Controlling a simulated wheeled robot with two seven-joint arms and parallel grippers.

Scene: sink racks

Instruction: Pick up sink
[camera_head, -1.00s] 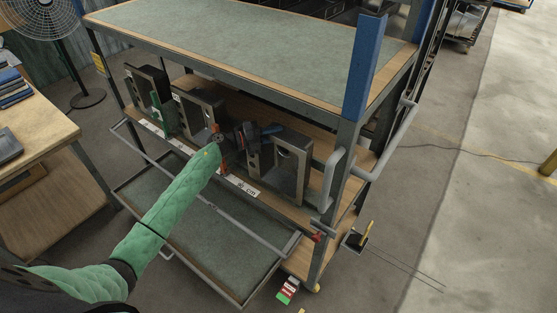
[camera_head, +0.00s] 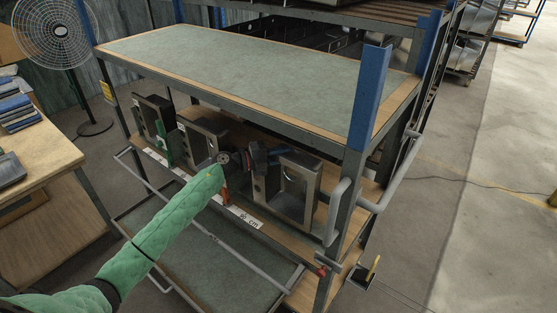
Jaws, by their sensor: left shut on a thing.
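Several grey metal sinks stand on edge on the wooden middle shelf of the rack. The rightmost sink (camera_head: 301,203) shows its open basin and a hole in its side. Another sink (camera_head: 203,133) stands to its left, and one more (camera_head: 152,118) is at the far left. My green-sleeved left arm reaches in from the left. My dark left gripper (camera_head: 262,156) is shut on the upper left edge of the rightmost sink, which still stands at the shelf. The fingertips are small and partly hidden. My right gripper is not in view.
The rack's green tabletop (camera_head: 250,62) overhangs the shelf closely. A blue post (camera_head: 369,98) and a grey handle (camera_head: 400,170) flank the right end. A lower tray (camera_head: 220,268) juts out in front. A wooden bench (camera_head: 35,160) and a fan (camera_head: 62,40) stand at left.

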